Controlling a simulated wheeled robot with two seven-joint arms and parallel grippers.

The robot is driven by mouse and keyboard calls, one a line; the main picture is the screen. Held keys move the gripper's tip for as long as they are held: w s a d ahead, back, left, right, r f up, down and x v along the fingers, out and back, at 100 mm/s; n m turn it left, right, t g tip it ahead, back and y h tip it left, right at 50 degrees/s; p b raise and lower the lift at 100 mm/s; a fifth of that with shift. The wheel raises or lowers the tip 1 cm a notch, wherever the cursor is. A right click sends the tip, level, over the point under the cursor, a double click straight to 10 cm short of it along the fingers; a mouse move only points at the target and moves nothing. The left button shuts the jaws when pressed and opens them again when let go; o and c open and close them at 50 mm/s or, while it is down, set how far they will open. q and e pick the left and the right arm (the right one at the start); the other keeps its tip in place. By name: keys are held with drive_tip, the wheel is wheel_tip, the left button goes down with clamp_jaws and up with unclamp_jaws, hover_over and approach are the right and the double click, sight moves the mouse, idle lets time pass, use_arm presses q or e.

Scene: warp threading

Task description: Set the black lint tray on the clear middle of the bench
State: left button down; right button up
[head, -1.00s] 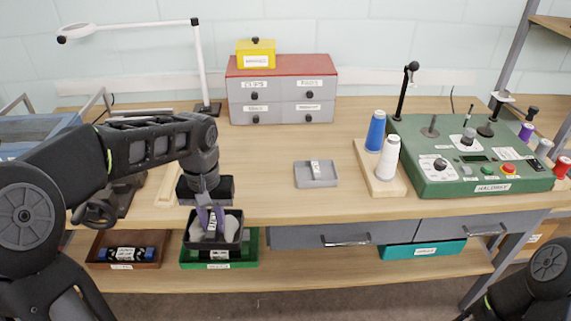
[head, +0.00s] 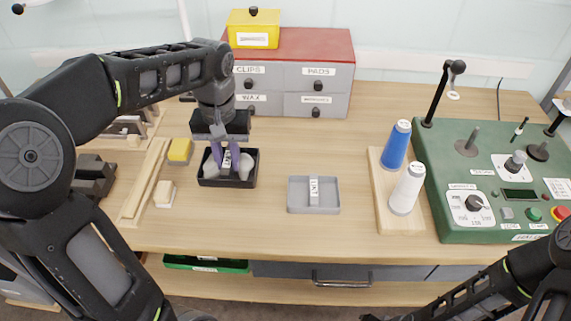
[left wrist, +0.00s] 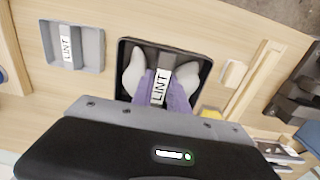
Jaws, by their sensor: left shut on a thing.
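The black lint tray (head: 229,182) is over the left-middle part of the bench (head: 270,240), to the left of a grey tray. It looks level. It holds pale grey lumps on both sides of a central piece labelled LINT. My left gripper (head: 230,160) comes down from above and is shut on that central piece; its purple fingers also show in the left wrist view (left wrist: 163,88). I cannot tell whether the tray's underside touches the bench. My right arm shows at the lower right, but its gripper is out of the picture.
The grey tray (head: 314,209) also carries a LINT label. Blue (head: 395,145) and white (head: 407,190) spools stand on a wooden board to the right, beside a green control box (head: 480,215). A yellow block (head: 180,150) and wooden strips (head: 145,180) lie left. Drawers (head: 317,80) stand behind.

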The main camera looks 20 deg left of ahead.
use_arm(q)
drive_tip(key=shift+s+r, duration=0.1)
drive_tip(key=shift+s, duration=0.05)
hover_over(235, 199)
drive_tip(key=shift+f, duration=3.2)
drive_tip(key=shift+f+p, duration=0.45)
drive_tip(key=shift+f, duration=1.4)
drive_tip(key=shift+f, duration=0.15)
drive_tip(key=c, duration=1.3)
unclamp_jaws()
